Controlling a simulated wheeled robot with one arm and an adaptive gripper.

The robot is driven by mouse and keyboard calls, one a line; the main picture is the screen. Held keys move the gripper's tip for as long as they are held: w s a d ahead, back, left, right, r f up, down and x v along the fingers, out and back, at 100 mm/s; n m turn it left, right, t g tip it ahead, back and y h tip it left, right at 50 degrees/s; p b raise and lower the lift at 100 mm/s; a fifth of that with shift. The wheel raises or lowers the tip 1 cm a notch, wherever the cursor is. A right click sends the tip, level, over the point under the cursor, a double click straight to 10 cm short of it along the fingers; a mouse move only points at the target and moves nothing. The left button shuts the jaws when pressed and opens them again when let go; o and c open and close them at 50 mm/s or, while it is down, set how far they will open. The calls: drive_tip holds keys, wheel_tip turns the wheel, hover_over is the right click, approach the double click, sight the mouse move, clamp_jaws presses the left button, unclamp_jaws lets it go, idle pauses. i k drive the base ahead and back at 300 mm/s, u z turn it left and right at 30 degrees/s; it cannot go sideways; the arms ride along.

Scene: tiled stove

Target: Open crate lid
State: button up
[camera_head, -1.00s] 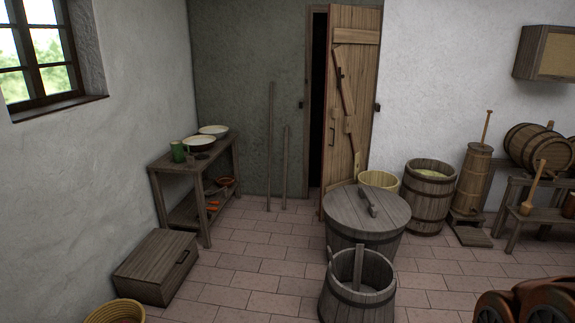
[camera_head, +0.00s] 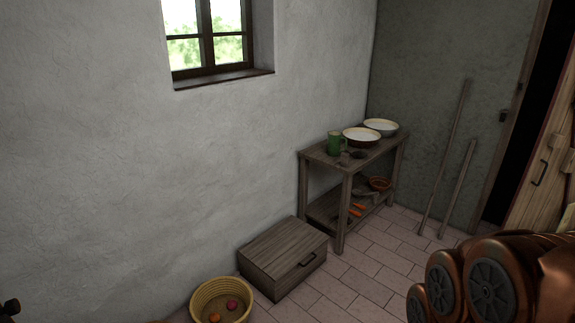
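A low wooden crate (camera_head: 283,256) stands on the tiled floor against the left wall. Its plank lid (camera_head: 284,243) looks shut. A dark handle (camera_head: 307,259) is on the side facing right. Copper-coloured parts of my arm fill the lower right corner, apart from the crate. My gripper's fingers are not visible.
A yellow basket (camera_head: 222,301) with small round items stands just left of the crate. A wooden shelf table (camera_head: 343,176) with bowls and a green mug stands behind it. Tiled floor (camera_head: 350,275) right of the crate is clear. Two poles lean on the back wall.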

sight(278, 250)
drive_tip(key=u, duration=0.45)
drive_tip(key=i, duration=0.75)
drive_tip(key=u, duration=0.65)
drive_tip(key=i, duration=1.15)
drive_tip(key=z, duration=0.6)
drive_tip(key=i, duration=0.55)
drive_tip(key=z, duration=0.35)
